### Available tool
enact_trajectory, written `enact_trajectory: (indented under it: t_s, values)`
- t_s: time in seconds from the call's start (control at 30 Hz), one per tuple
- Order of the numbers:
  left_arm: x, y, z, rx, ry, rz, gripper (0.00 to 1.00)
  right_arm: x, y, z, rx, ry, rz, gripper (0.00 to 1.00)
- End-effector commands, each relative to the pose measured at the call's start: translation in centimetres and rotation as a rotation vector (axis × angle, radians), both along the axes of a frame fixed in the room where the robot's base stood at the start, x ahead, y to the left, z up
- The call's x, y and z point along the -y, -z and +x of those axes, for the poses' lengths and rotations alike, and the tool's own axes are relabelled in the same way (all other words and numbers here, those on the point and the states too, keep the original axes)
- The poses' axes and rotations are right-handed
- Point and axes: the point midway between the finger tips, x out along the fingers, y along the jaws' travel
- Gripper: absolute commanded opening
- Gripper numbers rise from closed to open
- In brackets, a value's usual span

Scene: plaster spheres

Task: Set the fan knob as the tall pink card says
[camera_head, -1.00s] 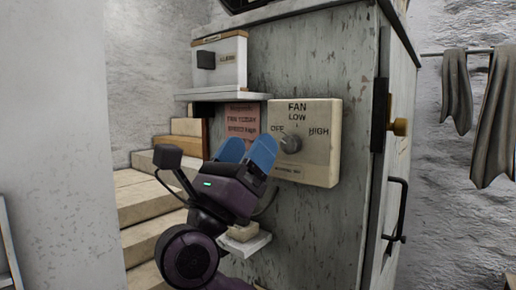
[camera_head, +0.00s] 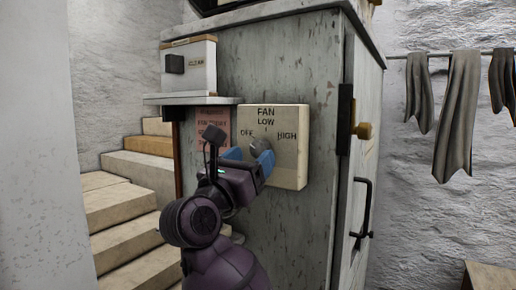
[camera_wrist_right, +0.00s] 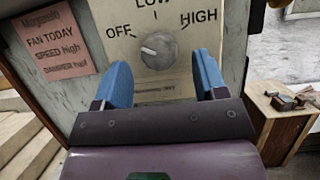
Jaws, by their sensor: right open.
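The cream fan panel (camera_head: 289,172) is on the side of a grey cabinet, marked OFF, LOW and HIGH. Its round grey knob (camera_wrist_right: 158,49) shows in the wrist view; its light mark appears to point left, toward OFF. The pink card (camera_wrist_right: 57,45) left of the panel reads FAN TODAY, SPEED high, DAMPER half; it is partly covered in the head view (camera_head: 210,115). My right gripper (camera_head: 249,157) is open in front of the panel. In the wrist view its blue fingers (camera_wrist_right: 162,75) stand either side of the knob, apart from it. My left gripper is out of view.
A shelf (camera_head: 193,99) with a white box (camera_head: 190,65) juts out above the card. Stone steps (camera_head: 120,205) are at left. The cabinet (camera_head: 300,235) has a black handle (camera_head: 364,212) at right. A wooden stand (camera_wrist_right: 280,125) shows in the wrist view.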

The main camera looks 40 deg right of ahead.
Motion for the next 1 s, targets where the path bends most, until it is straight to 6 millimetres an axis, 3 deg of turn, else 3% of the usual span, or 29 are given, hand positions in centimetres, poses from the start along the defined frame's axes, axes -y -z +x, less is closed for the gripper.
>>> enact_trajectory:
  t_s: [0.2,0.6,0.93,1.0]
  values:
    - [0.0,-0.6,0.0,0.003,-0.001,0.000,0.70,2.0,-1.0,0.8,0.000,0.000,-0.001,0.65]
    - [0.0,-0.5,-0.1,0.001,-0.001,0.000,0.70,2.5,-1.1,1.0,0.000,0.000,-0.001,0.65]
    - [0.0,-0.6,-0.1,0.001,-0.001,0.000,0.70,2.5,-1.1,1.0,0.000,0.000,-0.001,0.16]
    - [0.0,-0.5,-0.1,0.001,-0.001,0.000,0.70,2.5,-1.1,1.0,0.000,0.000,0.000,0.16]
